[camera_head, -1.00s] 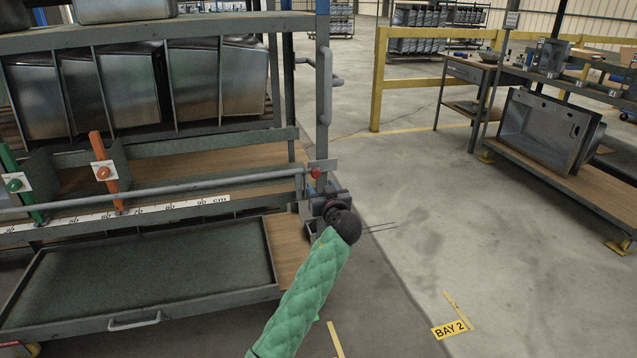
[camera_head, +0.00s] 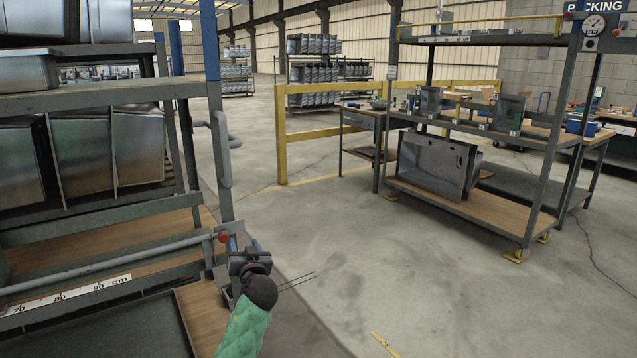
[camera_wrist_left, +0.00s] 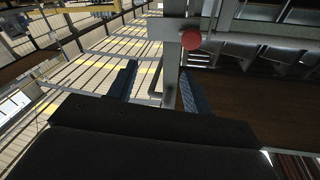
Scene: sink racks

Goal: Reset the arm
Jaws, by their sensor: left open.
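My left arm, in a green quilted sleeve, comes up from the bottom of the head view. My left gripper (camera_head: 238,243) is beside the right end post of the near rack (camera_head: 218,150), close to the red knob (camera_head: 223,237). In the left wrist view its two blue fingers (camera_wrist_left: 155,88) stand apart. The rack's grey post and the red knob (camera_wrist_left: 191,40) show between and beyond them. I see nothing held. Whether the fingers touch the post I cannot tell. My right gripper is not in view.
The near rack holds metal sinks (camera_head: 82,155) and has a measuring scale (camera_head: 65,300) along its front. A second rack (camera_head: 470,205) with a large sink (camera_head: 432,165) stands at right. A yellow barrier (camera_head: 282,135) is behind. The concrete floor between is clear.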

